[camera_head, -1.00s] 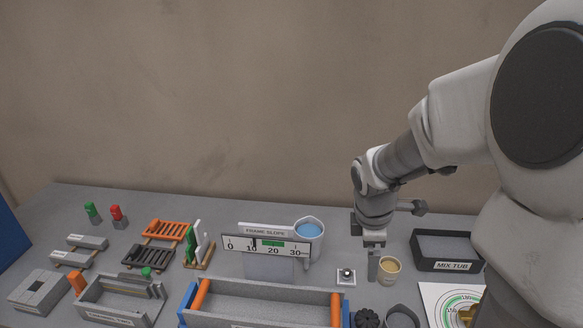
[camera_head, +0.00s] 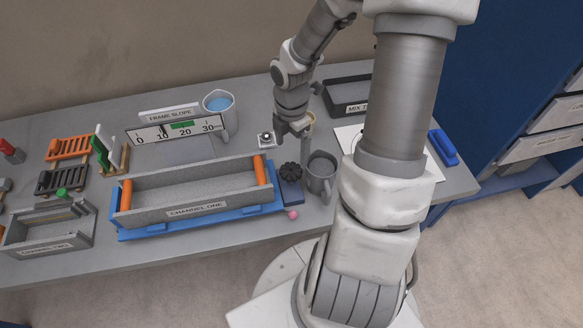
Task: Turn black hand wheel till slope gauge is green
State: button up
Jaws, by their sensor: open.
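The black hand wheel (camera_head: 290,171) sits on a blue block at the right end of the Channel One frame (camera_head: 195,210). The frame slope gauge (camera_head: 152,134) stands behind the channel. Its dark needle is near 10, left of the green band (camera_head: 182,125) around 20. My gripper (camera_head: 293,132) is open, pointing down, behind the wheel and apart from it. Its fingers are small and partly hard to make out at this distance.
A grey mug (camera_head: 320,175) stands close right of the wheel, and a pink ball (camera_head: 292,214) lies in front. A small switch plate (camera_head: 266,139) is left of my gripper. A jug of blue liquid (camera_head: 219,104) and the mix tub (camera_head: 350,96) stand behind.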

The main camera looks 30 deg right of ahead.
aim_at(291, 169)
notch_tip(291, 169, down, 8)
jog(key=shift+f+b, duration=0.2)
jog(key=shift+b, duration=0.65)
jog(key=c, duration=1.3)
